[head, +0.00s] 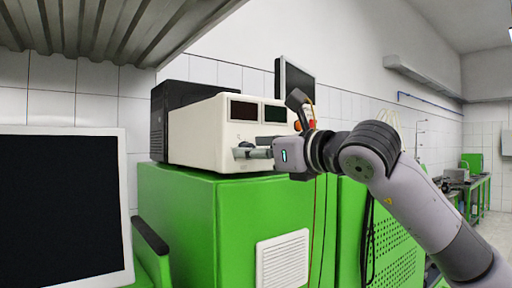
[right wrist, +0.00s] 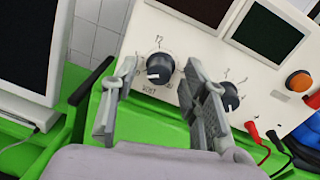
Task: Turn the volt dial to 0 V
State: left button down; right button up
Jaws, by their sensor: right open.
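The cream instrument box (head: 198,137) stands on a green cabinet and has two dark displays on its front. In the right wrist view, the volt dial (right wrist: 160,66) is a black knob with a pale mark, and lettering that looks like VOLT is beside it. A second black dial (right wrist: 230,97) sits to its right, partly behind a finger. My right gripper (head: 242,153) is open at the front of the box. In the right wrist view, its fingers (right wrist: 160,70) are on either side of the volt dial, with gaps visible. My left gripper is not in view.
An orange button (right wrist: 299,81) and plugged red and black leads (right wrist: 272,134) are right of the dials. The green cabinet (head: 200,225) is below. A dark monitor (head: 65,205) stands at left, and a metal shelf (head: 110,25) hangs above.

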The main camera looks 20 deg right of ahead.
jog(key=shift+c, duration=0.3)
grip_shut()
jog(key=n+b, duration=0.1)
jog(key=n, duration=0.2)
jog(key=shift+b, duration=0.4)
jog(key=shift+o, duration=0.3)
grip_release()
